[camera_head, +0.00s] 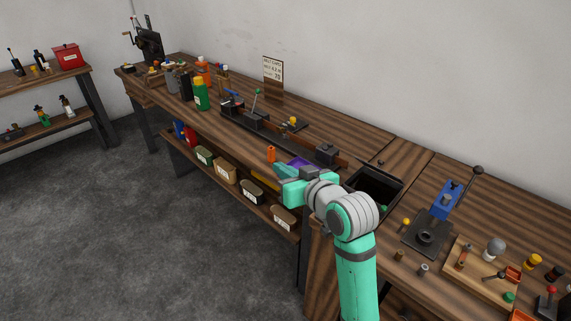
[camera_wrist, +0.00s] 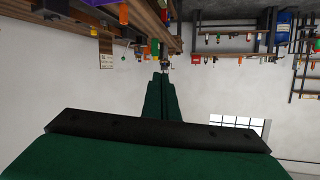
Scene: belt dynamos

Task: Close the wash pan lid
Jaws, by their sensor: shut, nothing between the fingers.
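A red box (camera_head: 67,56) with a pale label stands on the far-left bench. It may be the wash pan; it is too small to tell how its lid sits. A dark open-topped bin (camera_head: 375,187) is set into the bench just right of my wrist, with something green inside. My gripper (camera_head: 279,170) reaches left over the front of the long bench, well apart from the red box. It also shows in the wrist view (camera_wrist: 161,75), its green fingers together and empty. My forearm and wrist hide part of the bench front.
The long bench (camera_head: 370,136) holds a black rail fixture (camera_head: 255,124), a green bottle (camera_head: 201,94) and an orange cylinder (camera_head: 271,154) near my gripper. A blue press (camera_head: 445,200) and a wooden tray (camera_head: 465,276) stand at right. Bins line the shelf below. The floor at left is clear.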

